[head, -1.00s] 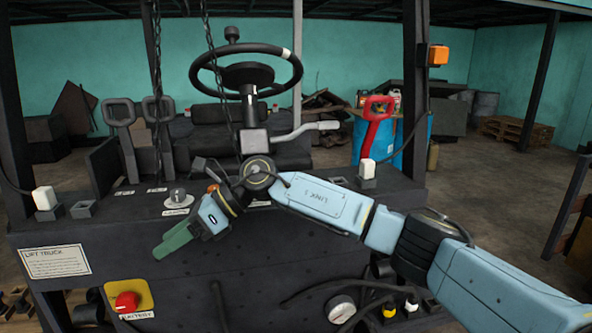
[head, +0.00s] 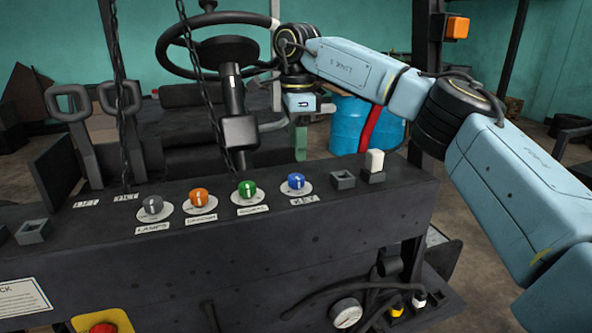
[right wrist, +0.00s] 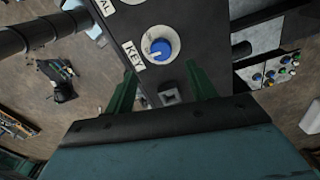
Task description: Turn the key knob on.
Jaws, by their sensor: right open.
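The key knob (head: 296,182) is blue with a pale mark, on a white round plate on top of the dark forklift panel. The KEY label (head: 304,200) lies in front of it. The knob also shows in the right wrist view (right wrist: 160,49), beyond the fingertips and apart from them. My right gripper (head: 300,150) points down behind the panel, above and beyond the knob in the head view. Its green fingers (right wrist: 161,80) are open with nothing between them. My left gripper is not in view.
Grey (head: 154,206), orange (head: 199,199) and green (head: 247,190) knobs stand in a row to the left of the key knob. An empty square socket (head: 343,180) and a white-capped switch (head: 375,165) are to its right. Hanging chains (head: 204,90) and the steering wheel (head: 222,45) are behind.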

